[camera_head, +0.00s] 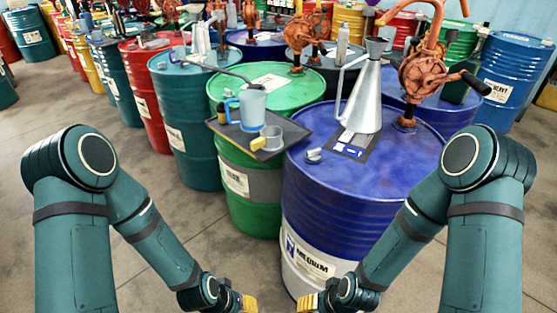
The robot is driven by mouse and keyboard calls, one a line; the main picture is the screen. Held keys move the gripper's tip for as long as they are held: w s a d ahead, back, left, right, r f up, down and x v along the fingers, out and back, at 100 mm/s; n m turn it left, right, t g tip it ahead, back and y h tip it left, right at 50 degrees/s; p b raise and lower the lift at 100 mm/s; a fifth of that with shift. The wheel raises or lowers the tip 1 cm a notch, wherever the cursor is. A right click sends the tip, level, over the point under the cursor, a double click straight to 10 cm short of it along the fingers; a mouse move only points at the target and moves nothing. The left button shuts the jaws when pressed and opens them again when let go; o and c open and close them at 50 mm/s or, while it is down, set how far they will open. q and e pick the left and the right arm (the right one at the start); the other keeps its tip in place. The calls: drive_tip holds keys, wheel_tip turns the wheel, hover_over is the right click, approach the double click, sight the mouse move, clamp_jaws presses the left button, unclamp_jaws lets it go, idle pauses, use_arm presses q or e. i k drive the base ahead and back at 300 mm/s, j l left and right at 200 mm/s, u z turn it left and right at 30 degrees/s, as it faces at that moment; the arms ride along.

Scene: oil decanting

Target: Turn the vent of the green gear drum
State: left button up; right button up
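The green drum (300,96) stands at the centre, left of the blue drum. Its label is too small to read. A dark tray (218,126) sits at its front edge, carrying a blue jug (252,110) and a small grey cup with a yellow handle (271,138). I cannot make out the drum's vent clearly; the tray and its load cover part of the lid. My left gripper (247,304) and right gripper (307,303) hang low at the bottom edge, in front of the drums and well below the lids. Only their yellow ends show, with nothing visible in them.
The blue drum (370,190), labelled MEDIUM, stands front right. Its lid bears a metal funnel can (362,105), a small cap (314,155) and an orange hand pump (425,70). A teal drum (190,115) stands to the left. Open floor (60,90) lies at left.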

sight(229, 93)
drive_tip(key=z, duration=0.4)
drive_tip(key=i+j+z, duration=0.1)
drive_tip(key=j+z, duration=0.25)
drive_tip(key=z, duration=0.15)
drive_tip(key=j+z, duration=0.85)
drive_tip(key=j, duration=0.5)
drive_tip(key=k+j, duration=0.1)
drive_tip(key=j, duration=0.4)
drive_tip(key=j+z, duration=0.1)
drive_tip(key=j, duration=0.4)
drive_tip(key=k+j, duration=0.15)
drive_tip(key=j, duration=0.3)
drive_tip(key=k+j+z, duration=0.1)
drive_tip(key=j, duration=0.4)
